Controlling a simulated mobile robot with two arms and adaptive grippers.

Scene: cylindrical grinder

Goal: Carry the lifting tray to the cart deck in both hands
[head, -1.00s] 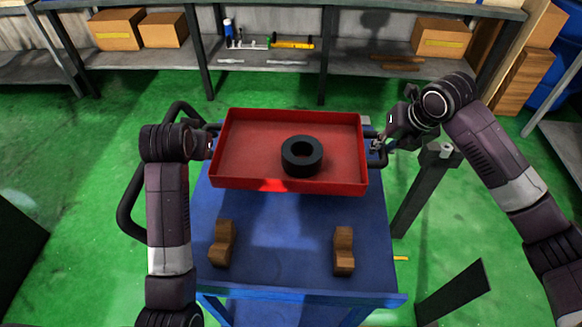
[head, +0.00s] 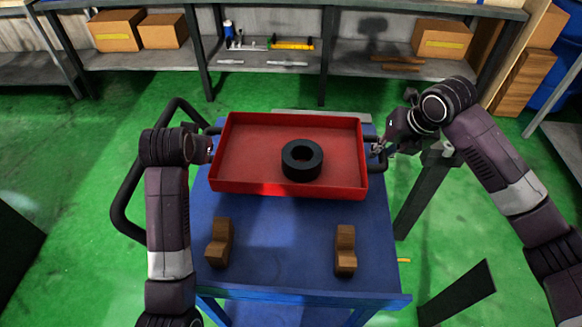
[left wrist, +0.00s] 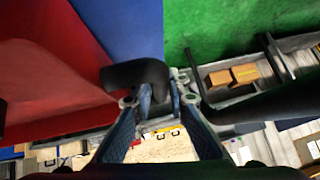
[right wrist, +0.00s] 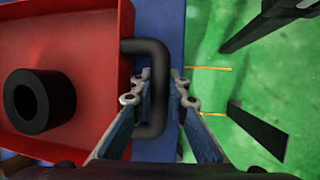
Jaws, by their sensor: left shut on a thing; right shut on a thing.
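The red lifting tray (head: 240,186) is held level over the far part of the blue cart deck (head: 280,250). I cannot tell whether it touches the deck. A thick black ring (head: 302,172) lies in the tray, right of its middle. My left gripper (head: 211,146) is at the tray's left side, shut on a dark handle (left wrist: 138,74). My right gripper (head: 377,149) is at the right side, shut on the black right handle (right wrist: 158,90). The ring and right handle show clearly in the right wrist view.
Two notched wooden blocks (head: 219,243) (head: 345,250) stand on the deck's near half. A black cart handle (head: 122,205) curves out at the left. A shelf (head: 350,68) with boxes and tools stands behind. Dark posts (head: 418,200) rise from the green floor at the right.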

